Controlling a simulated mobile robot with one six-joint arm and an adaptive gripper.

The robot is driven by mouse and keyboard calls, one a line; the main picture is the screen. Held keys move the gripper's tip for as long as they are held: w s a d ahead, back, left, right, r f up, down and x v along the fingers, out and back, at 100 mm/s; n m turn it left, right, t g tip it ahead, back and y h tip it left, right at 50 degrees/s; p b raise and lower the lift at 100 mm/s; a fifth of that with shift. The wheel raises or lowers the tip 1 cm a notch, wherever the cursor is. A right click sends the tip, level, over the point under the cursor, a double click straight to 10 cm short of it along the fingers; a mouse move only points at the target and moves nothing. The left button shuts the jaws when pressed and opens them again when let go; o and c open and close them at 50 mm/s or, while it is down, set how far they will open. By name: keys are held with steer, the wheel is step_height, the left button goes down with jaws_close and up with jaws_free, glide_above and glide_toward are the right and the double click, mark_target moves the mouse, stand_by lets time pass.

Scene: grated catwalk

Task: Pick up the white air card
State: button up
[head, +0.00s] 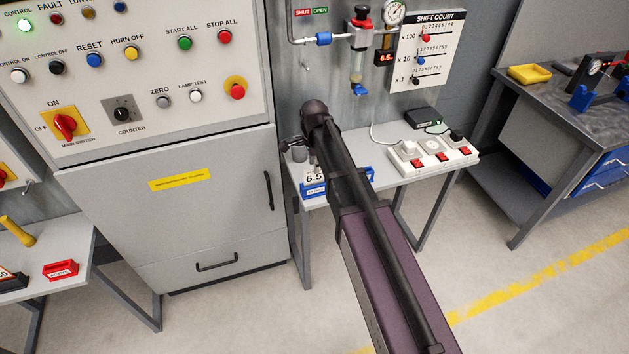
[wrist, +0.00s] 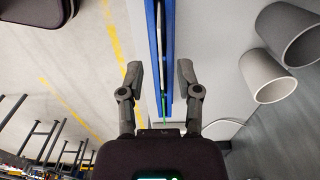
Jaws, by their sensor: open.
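The white air card, marked 6.5 (head: 314,178), stands upright in a blue holder (head: 314,191) on the small grey table. My arm hides part of the holder in the head view. In the wrist view the holder's blue rails (wrist: 151,40) run between my fingers, with a thin pale edge between them that looks like the card seen edge-on. My gripper (wrist: 159,75) is open, with one finger on each side of the holder and a gap on both sides. In the head view my arm's end hides most of the gripper.
Two grey cups (wrist: 262,76) (wrist: 287,33) stand to the right of the holder in the wrist view. A white switch box (head: 432,155) and a black box (head: 422,118) sit further right on the table. The control cabinet (head: 200,215) stands close on the left.

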mark_target(314, 175)
steer(key=shift+f, duration=0.15)
steer(key=shift+f+b, duration=2.5)
steer(key=shift+b, duration=0.1)
jaws_close()
